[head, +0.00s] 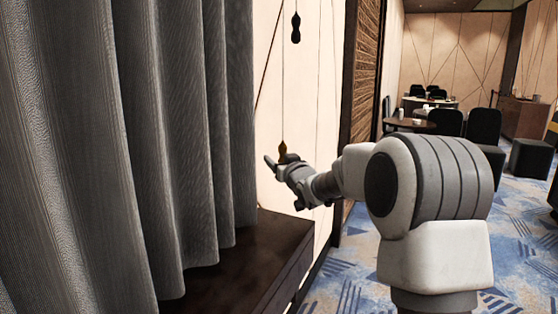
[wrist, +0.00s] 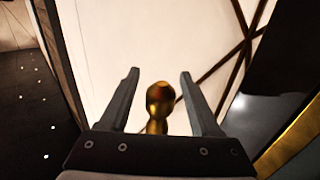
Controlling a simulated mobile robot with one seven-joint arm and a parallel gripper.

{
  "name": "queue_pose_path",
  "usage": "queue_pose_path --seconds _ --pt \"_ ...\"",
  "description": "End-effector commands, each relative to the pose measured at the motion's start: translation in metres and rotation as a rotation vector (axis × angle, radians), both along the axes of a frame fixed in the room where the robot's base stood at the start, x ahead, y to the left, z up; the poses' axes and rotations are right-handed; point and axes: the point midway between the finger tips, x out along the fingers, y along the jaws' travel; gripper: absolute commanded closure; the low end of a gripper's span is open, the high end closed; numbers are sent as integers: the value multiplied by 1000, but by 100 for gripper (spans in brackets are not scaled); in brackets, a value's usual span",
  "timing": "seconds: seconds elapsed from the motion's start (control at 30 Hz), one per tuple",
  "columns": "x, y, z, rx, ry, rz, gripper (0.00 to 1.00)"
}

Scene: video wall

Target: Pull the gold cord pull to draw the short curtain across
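The gold cord pull (head: 283,150) hangs on a thin cord to the right of the grey curtain (head: 130,130) in the head view. My gripper (head: 276,162) is at the height of this pull. In the wrist view the gold pull (wrist: 160,98) shows between the two fingers of my gripper (wrist: 160,73), with gaps on both sides. The fingers are open and do not appear to touch it. The lower part of the pull is hidden behind the gripper body in the wrist view. The curtain hangs in folds at the left of the head view.
A black pull (head: 296,28) hangs higher, close to the gold one's cord. A dark ledge (head: 262,245) runs below the curtain and gripper. A pale wall panel (head: 325,80) is behind the pulls. Tables and black chairs (head: 484,125) stand far off to the right, beyond blue carpet.

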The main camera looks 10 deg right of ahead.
Motion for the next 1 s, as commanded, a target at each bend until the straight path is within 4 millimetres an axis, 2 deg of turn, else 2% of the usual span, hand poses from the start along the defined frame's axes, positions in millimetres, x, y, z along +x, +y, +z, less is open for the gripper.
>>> queue_pose_path --seconds 0.27,0.47,1.0 --pt "-1 0 1 0 -2 0 37" --pt "-17 -3 2 -1 -2 0 37" --pt "-117 -19 2 -1 -1 -2 37"
